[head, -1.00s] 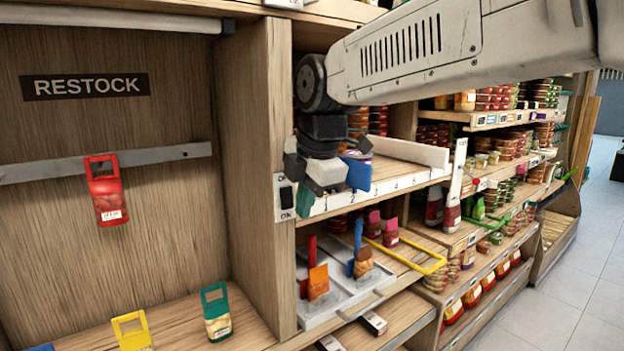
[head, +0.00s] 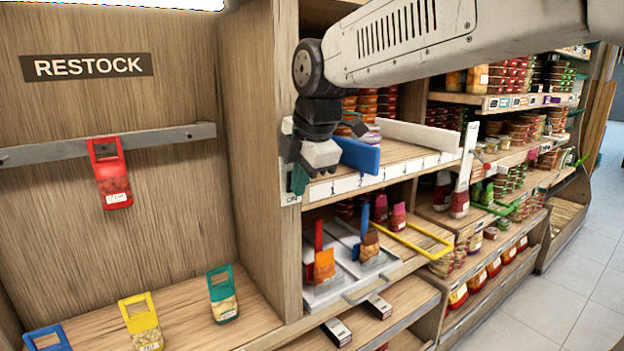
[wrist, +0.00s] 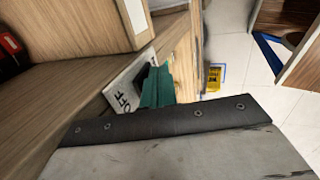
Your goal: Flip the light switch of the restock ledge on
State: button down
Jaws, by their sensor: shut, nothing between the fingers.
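The white switch plate (head: 291,190) is on the front edge of the wooden divider beside the restock ledge, mostly behind my gripper, with "ON" showing at its bottom. In the wrist view the plate (wrist: 122,97) shows "OFF" and part of a dark rocker. My gripper (head: 299,180), with teal fingers, is shut and empty in front of the plate. Its fingers (wrist: 156,88) overlap the rocker in the wrist view; I cannot tell if they touch it. The lamp (head: 130,4) above the restock ledge is glowing bright white.
The restock ledge (head: 190,325) holds yellow, teal and blue-handled packs. A red pack (head: 110,175) hangs on the grey rail (head: 160,138). A numbered shelf (head: 385,183) with a blue block (head: 357,155) is right beside my gripper. Open aisle floor (head: 575,265) lies at right.

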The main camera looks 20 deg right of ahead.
jog(key=shift+r, duration=0.15)
jog(key=shift+r, duration=0.7)
jog(key=s+d+r, duration=0.1)
jog(key=s+r, duration=0.7)
jog(key=s, duration=0.1)
jog(key=shift+d, duration=0.35)
